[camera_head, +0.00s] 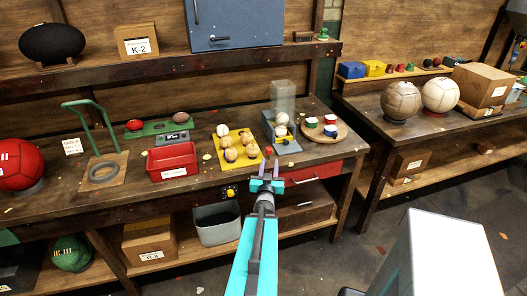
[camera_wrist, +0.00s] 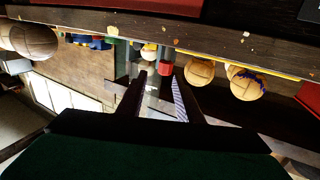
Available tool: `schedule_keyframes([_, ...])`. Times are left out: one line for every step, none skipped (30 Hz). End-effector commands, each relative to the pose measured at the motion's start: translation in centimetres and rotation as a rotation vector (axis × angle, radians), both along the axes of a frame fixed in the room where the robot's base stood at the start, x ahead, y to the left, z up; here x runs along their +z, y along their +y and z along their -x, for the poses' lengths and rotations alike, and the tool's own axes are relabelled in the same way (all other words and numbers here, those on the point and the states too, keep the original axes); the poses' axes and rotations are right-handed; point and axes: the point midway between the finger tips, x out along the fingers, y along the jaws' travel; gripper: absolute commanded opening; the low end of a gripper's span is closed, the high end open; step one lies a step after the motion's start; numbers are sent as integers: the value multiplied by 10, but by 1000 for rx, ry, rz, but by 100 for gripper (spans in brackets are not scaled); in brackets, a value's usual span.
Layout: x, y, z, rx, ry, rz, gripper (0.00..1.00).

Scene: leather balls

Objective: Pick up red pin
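No object is plainly marked as a red pin.
A yellow tray (camera_head: 222,136) of tan balls and a grey stand with a clear tube (camera_head: 283,98) are beside the board. A red drawer (camera_head: 312,173) is under the bench top. A red bin (camera_head: 172,161) is further left. A right bench (camera_head: 430,124) holds larger balls.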

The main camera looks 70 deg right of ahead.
Motion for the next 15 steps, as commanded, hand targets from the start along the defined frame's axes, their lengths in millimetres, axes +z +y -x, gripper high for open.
schedule_keyframes([0, 1, -3, 4, 0, 0, 32])
schedule_keyframes([0, 2, -4, 6, 0, -1, 32])
schedule_keyframes([0, 3, -6, 8, 0, -1, 32])
schedule_keyframes([0, 3, -7, 10, 0, -1, 32])
schedule_keyframes([0, 4, -8, 12, 0, -1, 32])
schedule_keyframes([-1, 4, -9, 14, 0, -1, 32])
schedule_keyframes([-1, 5, -10, 15, 0, -1, 32])
schedule_keyframes([-1, 5, -11, 16, 0, -1, 32])
schedule_keyframes([-1, 5, -12, 17, 0, -1, 32])
schedule_keyframes([-2, 5, -13, 18, 0, -1, 32])
schedule_keyframes([-2, 5, -13, 18, 0, -1, 32])
schedule_keyframes([-2, 5, -14, 19, 0, -1, 32])
schedule_keyframes([-3, 5, -15, 20, 0, -1, 32])
schedule_keyframes([-3, 4, -15, 20, 0, -1, 32])
schedule_keyframes([-4, 4, -16, 20, 0, -1, 32])
